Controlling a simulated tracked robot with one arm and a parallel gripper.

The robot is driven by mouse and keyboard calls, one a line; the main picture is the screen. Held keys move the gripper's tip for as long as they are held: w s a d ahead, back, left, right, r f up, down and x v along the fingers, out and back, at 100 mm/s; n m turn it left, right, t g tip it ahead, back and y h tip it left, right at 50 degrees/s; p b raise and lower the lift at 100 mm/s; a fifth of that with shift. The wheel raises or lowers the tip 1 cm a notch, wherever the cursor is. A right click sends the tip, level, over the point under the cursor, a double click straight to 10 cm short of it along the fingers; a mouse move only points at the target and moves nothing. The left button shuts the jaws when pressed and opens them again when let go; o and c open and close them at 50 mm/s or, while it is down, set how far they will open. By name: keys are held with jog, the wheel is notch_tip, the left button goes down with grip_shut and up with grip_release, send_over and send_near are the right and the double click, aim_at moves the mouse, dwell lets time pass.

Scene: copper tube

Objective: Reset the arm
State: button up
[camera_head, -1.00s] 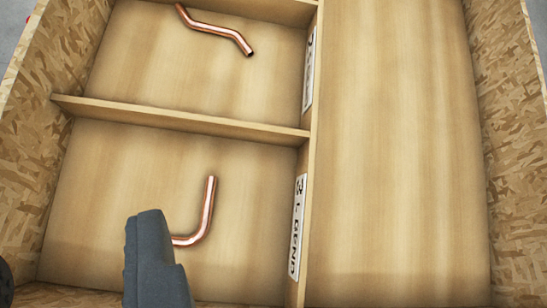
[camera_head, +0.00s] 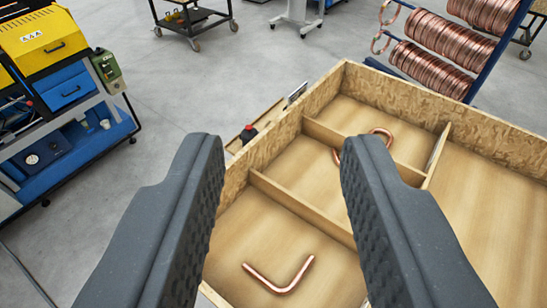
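My gripper (camera_head: 285,145) is in the foreground with its two dark grey fingers spread wide and nothing between them. It is above and in front of a wooden box (camera_head: 272,138) with compartments. An L-shaped copper tube (camera_head: 279,291) lies on the floor of the near left compartment, apart from the fingers. Another bent copper tube (camera_head: 383,131) lies in a compartment farther back, partly hidden by the right finger.
The box's right compartment (camera_head: 490,190) shows bare floor. A blue rack with copper coils (camera_head: 430,70) stands behind the box. A tool cart (camera_head: 65,100) is at left, and a dark trolley (camera_head: 195,18) is at the back. Grey floor between them is clear.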

notch_tip(320, 180, down, 9)
jog(key=b, duration=0.8)
jog(key=shift+b, duration=0.35)
jog(key=shift+a, duration=0.1)
dwell(0.5)
